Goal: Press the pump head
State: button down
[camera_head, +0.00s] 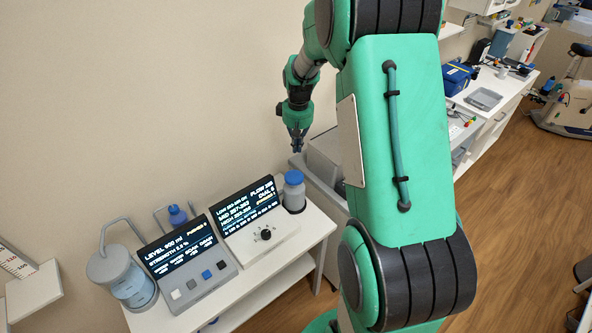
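A grey bottle with a blue top (294,178) stands upright at the right end of the white table, beside the right display panel. A second blue top (177,213) shows behind the left display panel, near a thin bent grey tube, and its lower part is hidden. I cannot tell for sure which of the two is the pump head.
The white table (305,262) bears a left console (188,265) with square buttons, a right console (258,220) with a black knob, and a clear jar (130,285) with a bent tube. Consoles stand close to both blue tops. My arm hides part of the right side.

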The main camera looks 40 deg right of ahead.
aim_at(296, 176)
jog(key=shift+f, duration=0.2)
dwell(0.3)
jog(key=f, duration=0.9)
jog(key=w+f, duration=0.1)
jog(key=f, duration=0.3)
jog(key=shift+w+d+f, duration=0.1)
jog(key=shift+d+f, duration=0.2)
jog(key=shift+d, duration=0.05)
jog(key=shift+f+b, duration=0.85)
jog(key=shift+f, duration=0.95)
jog(key=shift+r, duration=0.1)
notch_tip(296, 176, up, 14)
jog(key=s+p, duration=0.1)
jog(key=p, duration=0.1)
jog(key=shift+a, duration=0.3)
jog(key=shift+s, duration=0.1)
